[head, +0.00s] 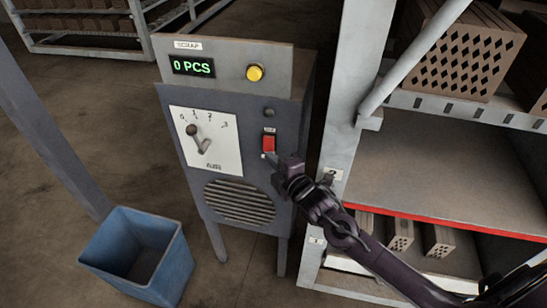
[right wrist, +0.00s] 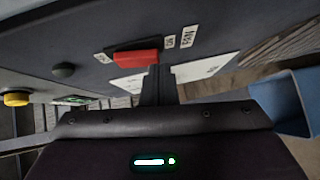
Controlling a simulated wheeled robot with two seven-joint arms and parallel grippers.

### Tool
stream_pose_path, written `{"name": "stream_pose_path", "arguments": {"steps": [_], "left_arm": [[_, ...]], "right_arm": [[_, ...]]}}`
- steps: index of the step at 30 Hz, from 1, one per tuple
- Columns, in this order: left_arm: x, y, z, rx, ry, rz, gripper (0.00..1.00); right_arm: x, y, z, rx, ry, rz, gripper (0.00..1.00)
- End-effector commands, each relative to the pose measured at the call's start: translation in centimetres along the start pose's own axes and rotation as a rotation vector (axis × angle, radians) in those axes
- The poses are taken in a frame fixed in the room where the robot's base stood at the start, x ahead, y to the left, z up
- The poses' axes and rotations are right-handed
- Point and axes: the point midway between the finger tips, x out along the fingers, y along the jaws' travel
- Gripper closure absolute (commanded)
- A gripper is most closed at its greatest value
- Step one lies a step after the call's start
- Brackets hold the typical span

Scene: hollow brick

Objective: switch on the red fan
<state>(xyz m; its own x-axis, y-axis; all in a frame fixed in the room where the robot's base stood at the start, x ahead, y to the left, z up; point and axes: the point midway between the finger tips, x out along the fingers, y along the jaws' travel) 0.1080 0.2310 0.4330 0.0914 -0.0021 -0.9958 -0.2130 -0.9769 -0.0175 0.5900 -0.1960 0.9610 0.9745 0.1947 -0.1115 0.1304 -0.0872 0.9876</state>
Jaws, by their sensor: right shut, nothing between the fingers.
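A grey control cabinet (head: 183,122) stands in the middle of the head view. On its front is a red rocker switch (head: 269,143), with a round grille (head: 240,202) lower down. No separate red fan shows. The switch also shows in the right wrist view (right wrist: 136,58), beside small white labels. I cannot tell which way it is tipped. My right gripper (head: 267,156) is shut and empty, its tips just below the switch. In the right wrist view the fingers (right wrist: 158,84) are close to the switch; contact is unclear. My left gripper is out of view.
The cabinet also has a dial plate with a lever (head: 200,140), a yellow button (head: 255,73) and a "0 PCS" display (head: 192,66). A blue bin (head: 140,255) stands lower left. A shelf rack with hollow bricks (head: 465,50) stands close on the right.

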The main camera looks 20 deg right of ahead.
Motion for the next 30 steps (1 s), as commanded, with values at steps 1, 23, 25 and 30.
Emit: {"name": "stream_pose_path", "arguments": {"steps": [1, 23, 25, 30], "left_arm": [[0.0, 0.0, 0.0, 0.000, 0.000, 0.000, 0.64], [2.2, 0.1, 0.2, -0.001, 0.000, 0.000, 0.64], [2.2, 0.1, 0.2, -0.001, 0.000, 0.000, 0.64], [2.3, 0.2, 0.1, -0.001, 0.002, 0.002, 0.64]], "right_arm": [[0.1, 0.0, 0.1, 0.000, 0.000, 0.000, 1.00], [0.7, -0.3, 0.7, -0.068, 0.000, 0.070, 1.00], [0.7, -0.3, 0.7, -0.068, 0.000, 0.071, 1.00], [0.8, -0.3, 0.9, -0.068, 0.000, 0.071, 1.00]]}}
